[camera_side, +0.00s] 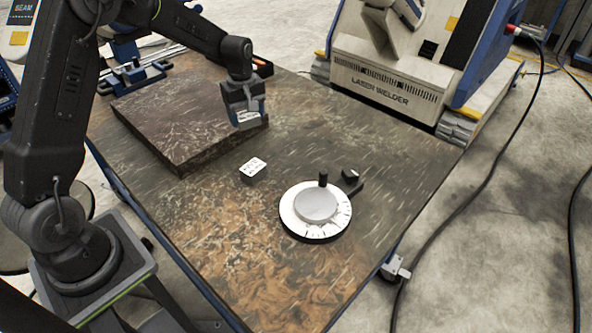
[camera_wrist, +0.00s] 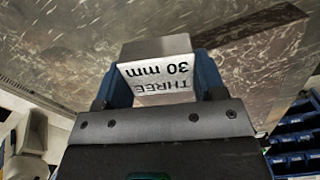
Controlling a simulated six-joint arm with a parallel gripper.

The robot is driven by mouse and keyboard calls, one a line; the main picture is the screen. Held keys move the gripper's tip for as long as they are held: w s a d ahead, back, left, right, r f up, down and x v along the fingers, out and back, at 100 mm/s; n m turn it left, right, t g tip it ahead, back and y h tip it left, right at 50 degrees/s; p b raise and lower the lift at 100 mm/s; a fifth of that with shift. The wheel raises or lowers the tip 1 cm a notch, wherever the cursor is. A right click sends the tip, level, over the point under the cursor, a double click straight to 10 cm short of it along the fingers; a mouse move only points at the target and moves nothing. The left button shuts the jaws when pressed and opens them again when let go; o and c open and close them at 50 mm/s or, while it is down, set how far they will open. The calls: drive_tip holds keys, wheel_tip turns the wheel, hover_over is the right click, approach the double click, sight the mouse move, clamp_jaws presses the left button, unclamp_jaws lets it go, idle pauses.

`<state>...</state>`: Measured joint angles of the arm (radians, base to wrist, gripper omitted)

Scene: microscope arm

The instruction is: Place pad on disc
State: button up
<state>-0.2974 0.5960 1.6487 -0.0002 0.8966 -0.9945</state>
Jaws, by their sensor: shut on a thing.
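My gripper (camera_side: 246,112) is shut on a grey metal block, the pad (camera_wrist: 158,70). Its white face reads "THREE 30 mm" upside down in the wrist view, between the blue fingers. In the side view the gripper hangs over the right end of the dark slab, up and left of the disc. The disc (camera_side: 315,205) is a plain silver round on a white dial with black marks (camera_side: 287,214). A small dark post (camera_side: 323,180) stands at its back edge. Nothing lies on the disc.
A small block with a printed white top (camera_side: 253,168) sits on the table left of the dial. A dark knob (camera_side: 350,174) stands behind the dial. The thick slab (camera_side: 180,120) lies at the back left. The table's front (camera_side: 240,265) is clear.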

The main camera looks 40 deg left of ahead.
drive_tip(key=s+d+r+m, duration=0.2)
drive_tip(key=d+m, duration=0.3)
drive_tip(key=d, duration=0.2)
drive_tip(key=s+d+r+m, duration=0.2)
drive_tip(key=d+m, duration=0.2)
drive_tip(key=d, duration=0.4)
hover_over(316, 201)
drive_tip(key=shift+m, duration=0.4)
drive_tip(key=f, duration=0.6)
drive_tip(key=shift+a+f, duration=0.3)
drive_tip(key=shift+a, duration=0.05)
drive_tip(key=shift+d+f, duration=0.25)
drive_tip(key=shift+d, duration=0.15)
drive_tip(key=shift+f, duration=2)
drive_tip(key=shift+f, duration=0.15)
drive_tip(key=o, duration=1.3)
drive_tip(key=shift+o, duration=0.2)
